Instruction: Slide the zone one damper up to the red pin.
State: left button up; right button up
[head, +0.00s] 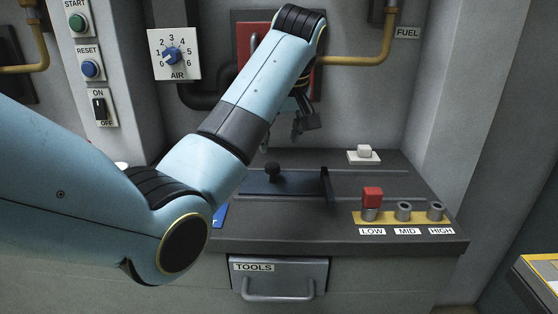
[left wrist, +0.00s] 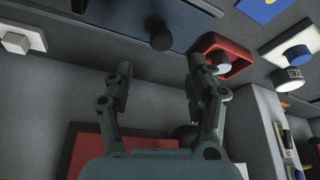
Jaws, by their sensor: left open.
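A dark blue damper plate (head: 290,184) lies flat on the bench top, with a black knob (head: 272,172) standing on it and an upright dark end plate (head: 327,187) at its right. The red pin (head: 372,196) stands in the LOW socket, right of that end plate with a gap between. My left gripper (head: 283,136) is above and behind the knob, partly hidden by its own arm. In the left wrist view my left gripper (left wrist: 159,72) is open and empty; the knob (left wrist: 161,38) lies beyond the fingertips, apart from them. My right gripper is not seen.
MID (head: 404,211) and HIGH (head: 437,211) sockets are empty. A white block (head: 363,152) sits at the back. In the left wrist view, a red tray (left wrist: 245,58) lies near the right finger. A red panel (head: 247,45) is behind my arm. The TOOLS drawer (head: 279,279) is shut.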

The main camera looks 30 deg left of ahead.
aim_at(273, 165)
pick_arm(q)
jog(key=x, duration=0.8)
jog(key=shift+s+f+b, duration=0.1)
jog(key=shift+s+b, duration=0.05)
jog(key=shift+b, duration=0.25)
jog(key=shift+a+f, duration=0.2)
jog(key=shift+f, duration=0.4)
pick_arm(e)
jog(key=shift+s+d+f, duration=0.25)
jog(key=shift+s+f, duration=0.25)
pick_arm(q)
grip_shut()
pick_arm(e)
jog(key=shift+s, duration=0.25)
